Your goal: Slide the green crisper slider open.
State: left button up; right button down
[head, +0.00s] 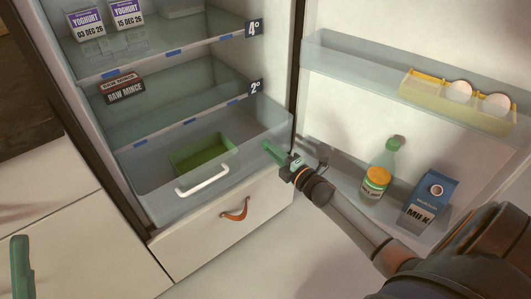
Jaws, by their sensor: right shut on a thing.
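The clear crisper drawer (150,190) is at the bottom of the open fridge, with a white bar handle (203,180) on its front. My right gripper (272,152) is at the drawer's right front corner, its fingers pointing left toward the fridge. It is shut on what appears to be the green crisper slider. The fingers hide most of the slider, so its position along its track cannot be told. One green finger of my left gripper (20,266) shows at the lower left edge, away from the fridge; its opening cannot be told.
A green tray (203,153) shows inside the crisper. A drawer with a leather pull (235,209) is below. Shelves above hold yoghurt (88,24) and raw mince (121,88). The open door at right holds a bottle (378,170), milk (432,200) and an egg rack (455,100).

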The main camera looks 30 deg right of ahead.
jog(key=shift+w+d, duration=0.1)
jog(key=shift+d, duration=1.1)
jog(key=c, duration=0.7)
grip_release()
jog(key=s, duration=0.2)
jog(key=s+p, duration=0.1)
jog(key=s, duration=0.2)
jog(key=s+p, duration=0.1)
jog(key=s, duration=0.1)
jog(key=shift+s+d, duration=0.25)
jog(key=shift+d, duration=0.05)
